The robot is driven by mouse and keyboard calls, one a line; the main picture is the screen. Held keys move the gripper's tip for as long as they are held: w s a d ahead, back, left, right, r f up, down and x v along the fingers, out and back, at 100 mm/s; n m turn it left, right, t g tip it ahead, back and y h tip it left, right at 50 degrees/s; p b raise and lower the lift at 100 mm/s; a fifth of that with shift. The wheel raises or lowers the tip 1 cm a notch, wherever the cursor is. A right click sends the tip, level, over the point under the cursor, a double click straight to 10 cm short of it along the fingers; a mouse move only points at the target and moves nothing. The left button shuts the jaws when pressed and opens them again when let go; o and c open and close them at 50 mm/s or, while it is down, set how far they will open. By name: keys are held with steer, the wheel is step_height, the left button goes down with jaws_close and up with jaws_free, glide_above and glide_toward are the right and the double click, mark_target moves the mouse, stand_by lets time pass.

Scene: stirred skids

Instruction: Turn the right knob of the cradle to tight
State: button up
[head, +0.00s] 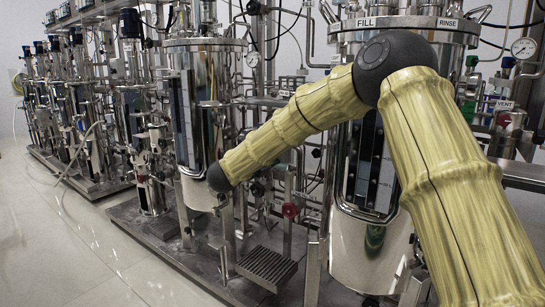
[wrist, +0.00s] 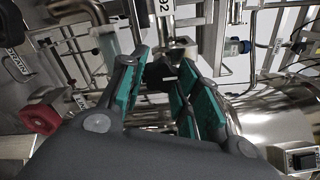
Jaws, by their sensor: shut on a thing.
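In the wrist view my gripper (wrist: 162,72) has its teal-padded fingers closed around a small dark knob (wrist: 158,76) below a metal bracket. The pads hide much of the knob, so its turn position cannot be read. A white tag (wrist: 163,10), partly cut off, sits just above the bracket. In the head view my yellow arm reaches down to the left among the steel vessels. Its end hides the knob, and the fingers cannot be made out there.
A red knob (wrist: 40,115) stands left of my fingers; a red knob also shows in the head view (head: 290,210). A steel vessel (head: 195,110) stands behind my arm's end. Pipes crowd close around. A ribbed step (head: 267,267) lies below; open floor (head: 60,250) is at left.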

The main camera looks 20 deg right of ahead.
steer(key=shift+f, duration=0.15)
steer(key=o, duration=1)
steer(key=shift+d, duration=0.1)
steer(key=shift+s+a, duration=0.1)
steer(key=shift+a, duration=0.1)
steer(key=v, duration=1.1)
steer(key=shift+s+a, duration=0.25)
steer(key=shift+s, duration=0.05)
